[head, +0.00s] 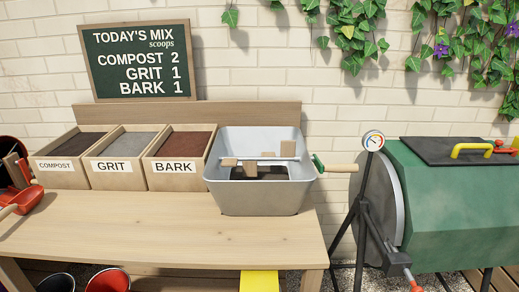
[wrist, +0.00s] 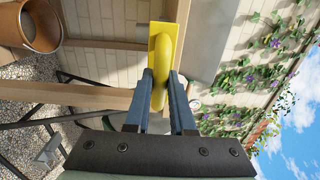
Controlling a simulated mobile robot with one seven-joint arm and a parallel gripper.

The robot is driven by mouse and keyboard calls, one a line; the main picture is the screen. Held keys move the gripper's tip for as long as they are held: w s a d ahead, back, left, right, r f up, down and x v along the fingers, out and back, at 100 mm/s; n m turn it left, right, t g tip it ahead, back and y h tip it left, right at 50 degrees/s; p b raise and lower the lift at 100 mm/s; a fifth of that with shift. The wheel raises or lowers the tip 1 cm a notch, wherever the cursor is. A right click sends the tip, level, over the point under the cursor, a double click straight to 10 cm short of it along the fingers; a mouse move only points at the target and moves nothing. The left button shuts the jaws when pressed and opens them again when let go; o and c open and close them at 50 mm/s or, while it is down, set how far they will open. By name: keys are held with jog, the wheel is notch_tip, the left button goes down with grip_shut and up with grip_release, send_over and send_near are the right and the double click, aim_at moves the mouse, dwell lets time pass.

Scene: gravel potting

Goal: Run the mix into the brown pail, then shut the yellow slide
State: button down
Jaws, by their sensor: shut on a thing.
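The yellow slide (wrist: 162,35) shows in the wrist view as a flat plate with a rounded handle. Its yellow edge (head: 259,284) also shows at the table's front in the head view. My gripper (wrist: 160,82) has both fingers closed on the slide's handle; it is out of the head view. The brown pail (wrist: 41,25) is at the upper left of the wrist view, below the bench; I cannot tell what is in it. A pale grey tub (head: 258,201) on the bench holds some dark mix (head: 262,173).
A green drum (head: 450,215) stands right. A red bucket (head: 108,280) and dark bucket (head: 56,282) are below.

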jog(key=shift+w+a, duration=0.1)
jog(key=shift+a, duration=0.1)
jog(key=shift+w+b, duration=0.6)
jog(key=shift+w, duration=0.3)
jog(key=shift+w+b, duration=0.8)
jog(key=shift+w, duration=0.45)
jog(key=shift+w+r+b, duration=0.1)
jog(key=shift+w+b, duration=0.65)
jog(key=shift+a, duration=0.1)
